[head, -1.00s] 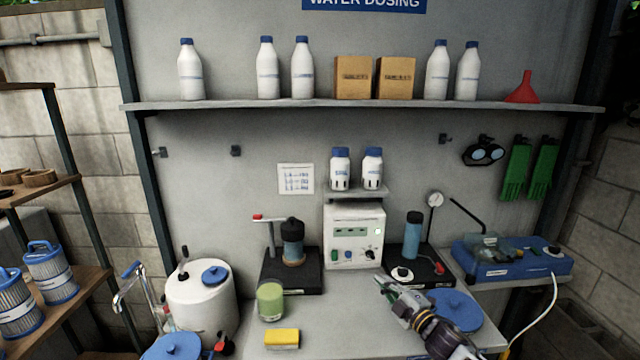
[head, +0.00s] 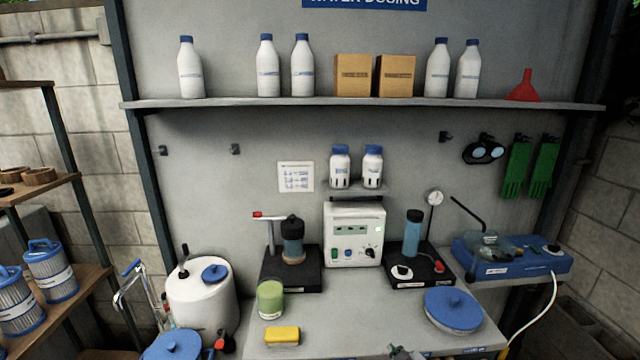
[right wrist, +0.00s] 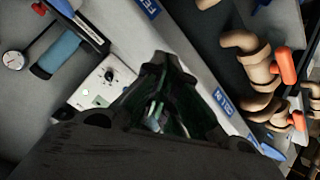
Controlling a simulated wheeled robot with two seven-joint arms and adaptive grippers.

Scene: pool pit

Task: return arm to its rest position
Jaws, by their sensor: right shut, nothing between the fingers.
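My right gripper (head: 404,353) shows only as a small tip at the bottom edge of the head view, in front of the grey bench. In the right wrist view my right gripper (right wrist: 160,110) fills the lower middle; its fingers are together with nothing between them. The rest of my right arm is out of the head view. My left gripper is not in view.
On the bench (head: 345,340) stand a white control box (head: 355,235), a blue-lidded tub (head: 453,310), a green jar (head: 270,300) and a yellow sponge (head: 282,336). A bottle shelf (head: 360,104) runs above. Tan pipes (right wrist: 250,75) show in the right wrist view.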

